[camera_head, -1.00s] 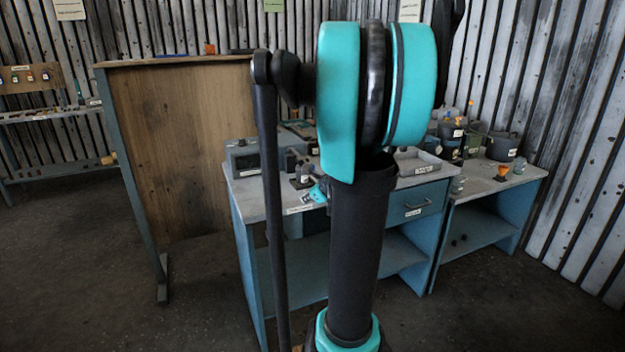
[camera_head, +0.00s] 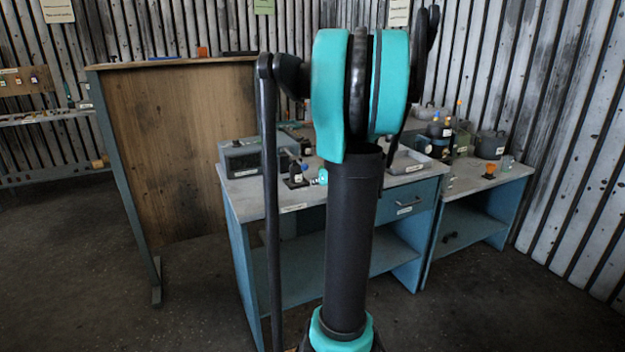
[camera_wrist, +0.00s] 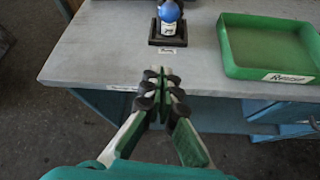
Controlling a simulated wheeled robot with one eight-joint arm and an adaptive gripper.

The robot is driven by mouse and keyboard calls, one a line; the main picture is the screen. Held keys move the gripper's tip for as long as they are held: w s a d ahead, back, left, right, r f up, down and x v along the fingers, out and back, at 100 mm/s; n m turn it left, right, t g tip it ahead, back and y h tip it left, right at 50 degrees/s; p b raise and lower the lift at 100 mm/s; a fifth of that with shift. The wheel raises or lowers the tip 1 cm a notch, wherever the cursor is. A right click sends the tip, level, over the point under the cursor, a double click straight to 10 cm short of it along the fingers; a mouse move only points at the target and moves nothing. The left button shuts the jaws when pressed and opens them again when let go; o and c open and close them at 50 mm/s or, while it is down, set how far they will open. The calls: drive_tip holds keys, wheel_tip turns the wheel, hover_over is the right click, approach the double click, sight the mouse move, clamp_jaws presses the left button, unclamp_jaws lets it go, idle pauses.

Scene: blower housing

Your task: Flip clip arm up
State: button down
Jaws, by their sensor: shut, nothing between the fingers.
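My gripper (camera_wrist: 160,82) shows in the wrist view with its fingertips together and nothing between them. It points at the front edge of a grey bench top (camera_wrist: 110,50). Beyond the tips, a small blue rounded object (camera_wrist: 170,12) stands on a square black base (camera_wrist: 167,33), cut off by the top of the view. A gap of bench top lies between the tips and this base. The base also shows in the head view (camera_head: 295,182). I cannot make out a clip arm in either view. My own arm hides part of the bench in the head view.
A green tray (camera_wrist: 228,55) with a label sits to the right in the wrist view. A grey box (camera_head: 250,158) stands at the bench's left. Pots and bottles stand on the right-hand bench (camera_head: 505,178). A wooden panel (camera_head: 185,150) stands left of the bench.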

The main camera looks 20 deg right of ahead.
drive_tip(key=x, duration=0.8)
drive_tip(key=shift+w+a+f, duration=0.1)
drive_tip(key=shift+w+f, duration=0.1)
drive_tip(key=shift+w, duration=0.4)
drive_tip(key=shift+w+d+r, duration=0.15)
drive_tip(key=shift+d+r, duration=0.05)
drive_tip(key=shift+r, duration=0.7)
drive_tip(key=shift+w+d+r, duration=0.15)
drive_tip(key=shift+d+r, duration=0.05)
drive_tip(key=shift+r, duration=0.75)
drive_tip(key=shift+r, duration=0.15)
